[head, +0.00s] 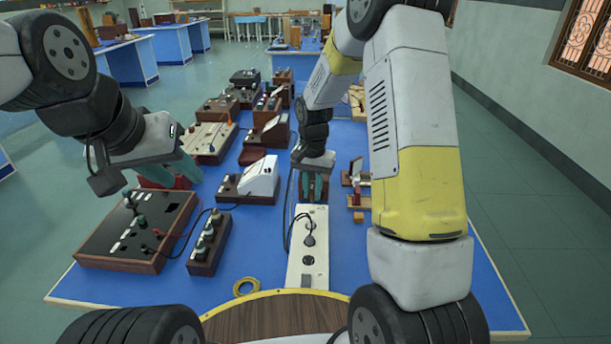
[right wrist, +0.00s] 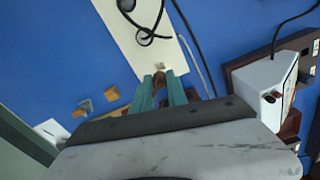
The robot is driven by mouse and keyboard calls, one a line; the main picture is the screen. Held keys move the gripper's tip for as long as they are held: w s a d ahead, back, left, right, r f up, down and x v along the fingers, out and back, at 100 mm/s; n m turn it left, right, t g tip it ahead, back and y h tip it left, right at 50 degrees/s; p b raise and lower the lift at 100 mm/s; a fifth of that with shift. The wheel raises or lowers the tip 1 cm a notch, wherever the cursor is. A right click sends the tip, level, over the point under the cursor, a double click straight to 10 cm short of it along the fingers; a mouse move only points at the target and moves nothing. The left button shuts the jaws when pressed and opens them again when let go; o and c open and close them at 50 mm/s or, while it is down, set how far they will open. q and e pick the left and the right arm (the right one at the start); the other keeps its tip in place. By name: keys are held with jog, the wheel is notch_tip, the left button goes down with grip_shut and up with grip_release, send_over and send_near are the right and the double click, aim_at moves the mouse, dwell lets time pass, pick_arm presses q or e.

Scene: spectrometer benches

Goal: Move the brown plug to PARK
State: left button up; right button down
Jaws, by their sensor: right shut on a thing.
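My right gripper (head: 314,198) is at the far end of a white panel strip (head: 296,272), fingers pointing down. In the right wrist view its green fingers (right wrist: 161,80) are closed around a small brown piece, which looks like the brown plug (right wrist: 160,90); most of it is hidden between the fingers. The white strip also shows there (right wrist: 120,27), with its end at the fingertips. I cannot read a PARK label in either view. My left gripper (head: 190,172) is above the far edge of a dark, brown-framed box; its finger gap is unclear.
A black knob (head: 310,240) with a looped black cable sits on the strip. The brown-framed box (head: 112,240), a small knob box (head: 206,246) and a white meter (head: 260,177) stand to the left. A yellow ring (head: 246,287) lies in front. Blue table is clear between them.

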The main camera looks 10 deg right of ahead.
jog(key=shift+f, duration=2.4)
jog(key=c, duration=1.2)
grip_release()
jog(key=shift+c, duration=0.2)
notch_tip(320, 180, up, 8)
jog(key=shift+f, duration=0.1)
jog(key=shift+s, duration=0.15)
